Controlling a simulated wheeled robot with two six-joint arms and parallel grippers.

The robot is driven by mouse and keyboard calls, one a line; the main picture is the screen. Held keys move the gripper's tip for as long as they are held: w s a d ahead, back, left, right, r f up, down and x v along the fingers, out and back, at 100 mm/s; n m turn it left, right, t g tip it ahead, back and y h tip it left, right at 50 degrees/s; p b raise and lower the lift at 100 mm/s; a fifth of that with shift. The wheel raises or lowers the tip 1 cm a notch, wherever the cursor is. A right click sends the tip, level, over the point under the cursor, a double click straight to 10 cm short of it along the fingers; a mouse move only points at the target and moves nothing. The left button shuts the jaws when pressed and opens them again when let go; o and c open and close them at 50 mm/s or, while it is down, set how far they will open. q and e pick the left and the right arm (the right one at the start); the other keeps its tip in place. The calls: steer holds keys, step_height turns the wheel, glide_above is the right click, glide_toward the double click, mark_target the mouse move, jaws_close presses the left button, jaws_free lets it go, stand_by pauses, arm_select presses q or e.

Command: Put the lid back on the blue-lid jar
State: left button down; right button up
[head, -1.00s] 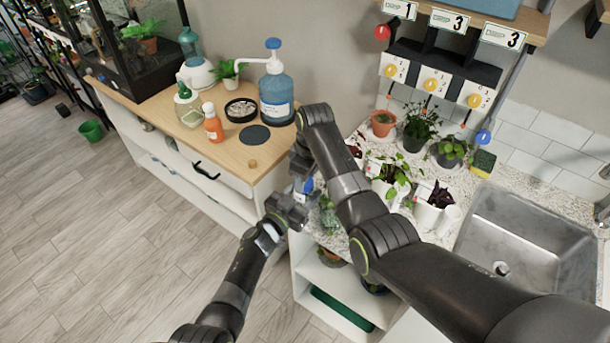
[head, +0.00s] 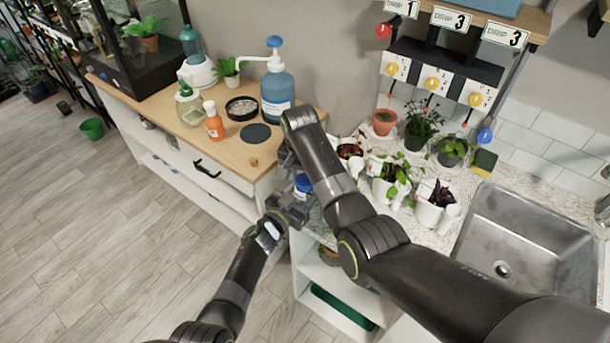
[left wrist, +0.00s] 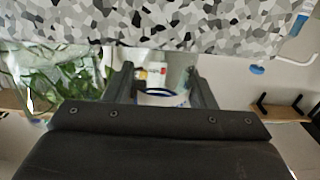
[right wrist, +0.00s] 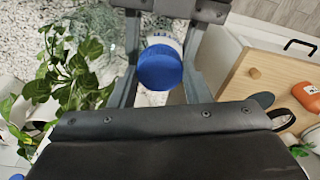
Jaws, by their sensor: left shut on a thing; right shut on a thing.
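The blue lid (head: 303,182) shows between my two grippers in the head view. In the right wrist view the lid (right wrist: 160,68) sits between the fingers of my right gripper (right wrist: 163,62), which is shut on it. A pale jar body (right wrist: 163,42) shows behind the lid; I cannot tell whether the lid is seated on it. My left gripper (head: 292,208) is shut on the jar from the side, below the lid. In the left wrist view the white jar (left wrist: 163,99) shows partly between its fingers (left wrist: 160,82). My right gripper is partly hidden by its arm in the head view.
Potted plants (head: 390,180) stand on the granite counter right of the grippers, beside the steel sink (head: 520,240). A wooden cabinet top (head: 180,110) at left holds an orange bottle (head: 213,125), a dark round mat (head: 256,133) and a large blue pump bottle (head: 277,90).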

steer(key=m, duration=0.6)
steer(key=shift+w+h, duration=0.15)
steer(key=shift+h, duration=0.15)
steer(key=m+g, duration=0.1)
steer(key=m, duration=0.5)
steer(key=shift+a, duration=0.1)
steer(key=m, duration=0.6)
steer(key=shift+w+g, duration=0.15)
steer(key=shift+g, duration=0.25)
steer(key=m, duration=0.7)
steer(key=shift+w+g, duration=0.1)
steer(key=shift+g, duration=0.2)
steer(key=o, duration=0.9)
steer(key=shift+o, duration=0.2)
steer(key=shift+r, duration=2.2)
